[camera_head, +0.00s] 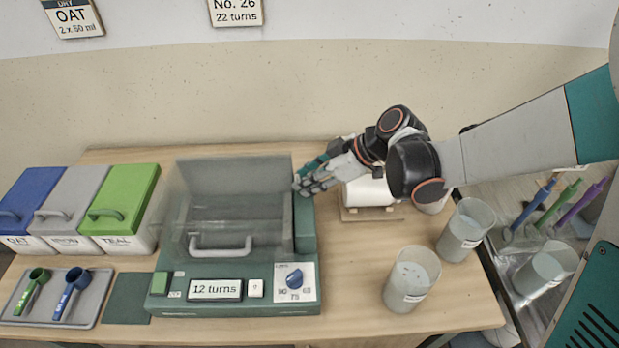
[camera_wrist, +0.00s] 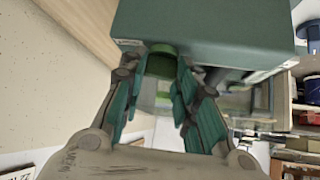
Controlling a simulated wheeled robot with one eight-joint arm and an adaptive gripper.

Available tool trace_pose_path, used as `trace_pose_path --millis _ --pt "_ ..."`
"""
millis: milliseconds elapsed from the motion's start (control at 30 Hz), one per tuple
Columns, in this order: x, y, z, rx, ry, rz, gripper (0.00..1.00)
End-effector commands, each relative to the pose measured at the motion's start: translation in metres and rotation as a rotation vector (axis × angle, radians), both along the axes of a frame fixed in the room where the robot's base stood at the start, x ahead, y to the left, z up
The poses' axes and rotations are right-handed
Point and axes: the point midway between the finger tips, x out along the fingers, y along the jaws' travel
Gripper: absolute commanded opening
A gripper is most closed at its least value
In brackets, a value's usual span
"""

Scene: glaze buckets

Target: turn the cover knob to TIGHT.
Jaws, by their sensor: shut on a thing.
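The green shaker machine (camera_head: 232,295) stands on the table, with a clear cover (camera_head: 238,225) and its handle at the front. My gripper (camera_head: 303,183) is at the rear right of the machine, by its green side housing (camera_head: 305,225). In the wrist view my gripper (camera_wrist: 162,78) is shut on a green round knob (camera_wrist: 160,62) that sticks out of the dark green housing (camera_wrist: 215,30). A small label (camera_wrist: 130,42) beside the knob is too small to read. The knob is hidden in the head view, and its setting cannot be told.
Blue, grey and green-lidded bins (camera_head: 125,195) and a scoop tray (camera_head: 92,318) stand left. Clear buckets (camera_head: 412,280) stand right. A white roll (camera_head: 368,190) is close behind my gripper.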

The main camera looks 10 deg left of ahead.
Motion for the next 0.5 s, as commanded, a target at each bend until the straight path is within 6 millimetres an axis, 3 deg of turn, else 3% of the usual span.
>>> trace_pose_path --millis 500 --pt "-0.0060 0.0015 -0.0004 -0.002 -0.001 -0.363 0.04"
